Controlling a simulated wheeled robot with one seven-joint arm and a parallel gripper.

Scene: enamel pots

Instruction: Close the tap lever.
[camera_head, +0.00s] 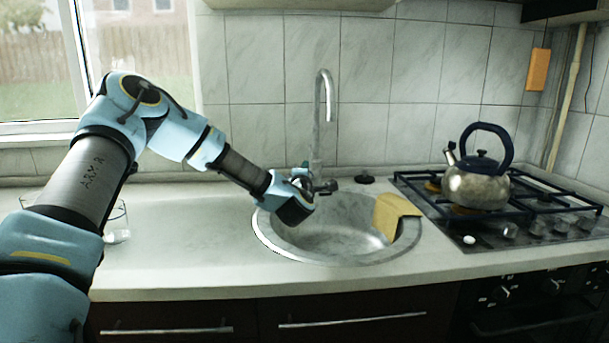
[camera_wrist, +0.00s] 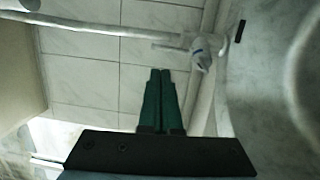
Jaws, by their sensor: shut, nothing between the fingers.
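The grey metal tap (camera_head: 320,110) stands behind the sink, its tall spout curving forward over the basin. In the wrist view the tap (camera_wrist: 201,52) lies sideways, and a thin pale bar that looks like its lever (camera_wrist: 168,48) sticks out to the left. My gripper (camera_wrist: 160,72) has its two green fingers together and empty, their tips close to that bar; I cannot tell whether they touch. In the head view my gripper (camera_head: 297,200) is beside the tap's base, over the sink's back left rim, and partly hides the base and lever.
A kettle (camera_head: 478,182) stands on the gas hob (camera_head: 540,215) at right. A clear glass (camera_head: 117,225) stands at left behind my arm. The counter left of the sink is clear.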

